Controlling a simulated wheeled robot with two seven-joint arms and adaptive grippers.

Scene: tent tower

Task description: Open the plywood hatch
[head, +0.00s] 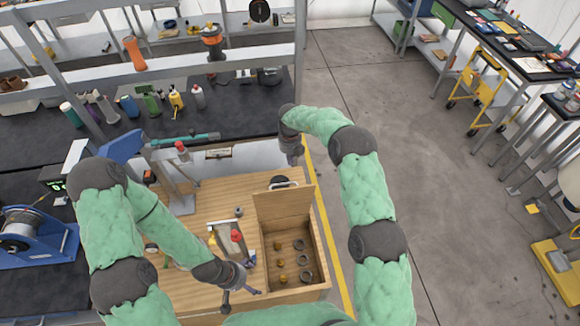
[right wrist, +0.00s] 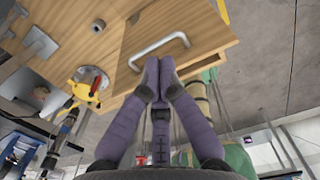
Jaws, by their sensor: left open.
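The plywood hatch (head: 283,204) stands raised at the far end of an open compartment (head: 325,265) in the wooden bench. Its metal handle (right wrist: 162,46) shows on the panel in the right wrist view. My right gripper (right wrist: 157,62) has its purple fingers together, tips at the panel close by the handle bar; I cannot tell if they touch. In the head view my right gripper (head: 293,160) is above and beyond the hatch's top edge. My left gripper (head: 239,292) is open and empty, low over the bench left of the compartment.
Several rings (head: 304,259) and brass-coloured knobs (head: 281,262) lie in the compartment. A tray with a red-topped item (head: 237,236) lies to its left. A black worktop (head: 240,122) with bottles stands behind. Open floor (head: 420,180) is at right.

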